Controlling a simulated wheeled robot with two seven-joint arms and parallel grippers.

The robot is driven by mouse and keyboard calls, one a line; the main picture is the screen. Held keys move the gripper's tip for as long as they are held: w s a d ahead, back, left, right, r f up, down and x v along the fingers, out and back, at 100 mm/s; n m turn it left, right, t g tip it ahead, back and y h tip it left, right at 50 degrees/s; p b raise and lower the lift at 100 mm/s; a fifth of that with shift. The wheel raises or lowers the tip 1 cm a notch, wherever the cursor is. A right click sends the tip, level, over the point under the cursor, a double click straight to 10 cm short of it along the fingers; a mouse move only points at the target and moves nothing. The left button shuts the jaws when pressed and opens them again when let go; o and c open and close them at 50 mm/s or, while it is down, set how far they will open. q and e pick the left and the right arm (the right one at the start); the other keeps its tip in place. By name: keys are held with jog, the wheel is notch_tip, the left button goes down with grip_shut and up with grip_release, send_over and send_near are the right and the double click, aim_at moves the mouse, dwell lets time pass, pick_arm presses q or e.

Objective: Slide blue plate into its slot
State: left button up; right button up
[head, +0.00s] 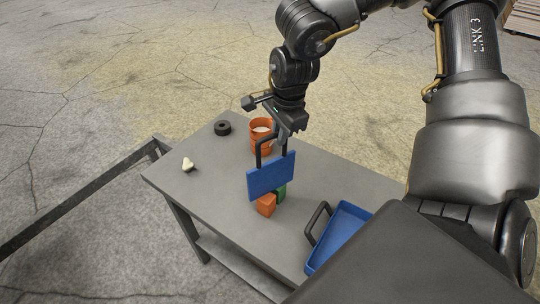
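The blue plate (270,178) stands upright and slightly tilted, with a black handle (259,152) on its top edge. My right gripper (284,131) is at the top of this handle and appears shut on it. An orange block (265,205) and a green block (281,192) show just below and behind the plate's lower edge; the plate hides part of them. I cannot tell whether the plate touches them, and no slot shows clearly. My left gripper is out of view.
On the grey table (222,200) are an orange cup (261,143) with whitish contents, a black ring (223,128), a small pale pear-shaped item (188,164) and a blue tray (338,236) with a black handle. The table's left part is mostly clear.

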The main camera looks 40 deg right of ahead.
grip_shut()
jog(key=shift+r, duration=0.1)
jog(key=shift+r+p, duration=1.2)
jog(key=shift+r, duration=1.25)
jog(key=shift+f, duration=0.1)
